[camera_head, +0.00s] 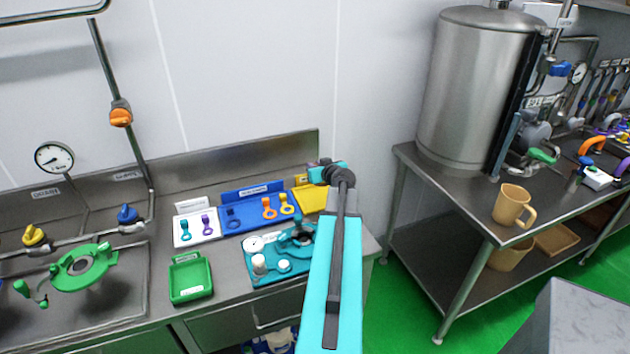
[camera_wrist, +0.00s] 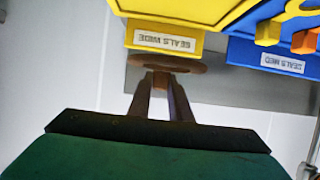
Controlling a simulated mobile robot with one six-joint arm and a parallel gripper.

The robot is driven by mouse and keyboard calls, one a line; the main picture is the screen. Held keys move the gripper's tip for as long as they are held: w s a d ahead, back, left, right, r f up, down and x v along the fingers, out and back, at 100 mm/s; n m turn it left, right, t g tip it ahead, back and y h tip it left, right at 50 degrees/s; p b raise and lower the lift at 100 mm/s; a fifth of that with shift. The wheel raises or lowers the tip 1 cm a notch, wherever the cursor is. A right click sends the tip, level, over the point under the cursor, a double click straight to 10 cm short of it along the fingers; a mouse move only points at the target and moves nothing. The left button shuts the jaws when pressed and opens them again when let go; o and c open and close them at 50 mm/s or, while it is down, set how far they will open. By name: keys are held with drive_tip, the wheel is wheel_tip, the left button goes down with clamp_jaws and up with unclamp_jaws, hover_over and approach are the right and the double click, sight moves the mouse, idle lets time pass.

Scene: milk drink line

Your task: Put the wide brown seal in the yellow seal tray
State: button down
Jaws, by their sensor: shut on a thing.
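The wide brown seal (camera_wrist: 170,63) is held between the fingertips of my gripper (camera_wrist: 160,84) in the wrist view. I cannot tell whether seal and tray touch. In the head view the yellow tray (camera_head: 314,199) stands at the right end of the counter's tray row, partly behind my arm. My wrist is near its back right. The fingertips and the brown seal cannot be made out there.
A blue tray (camera_head: 254,222) with blue, orange and yellow seals adjoins the yellow tray. Left of it is a white tray (camera_head: 211,236) with teal and purple seals. The back wall is close.

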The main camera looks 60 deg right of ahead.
sight(315, 189)
drive_tip(key=shift+f, duration=1.25)
drive_tip(key=shift+f+p, duration=0.7)
drive_tip(key=shift+f, duration=1.15)
drive_tip(key=shift+f+b, duration=0.65)
drive_tip(key=shift+b, duration=0.65)
drive_tip(key=c, duration=1.6)
unclamp_jaws()
drive_tip(key=shift+r+p, duration=0.35)
drive_tip(key=shift+p, duration=0.2)
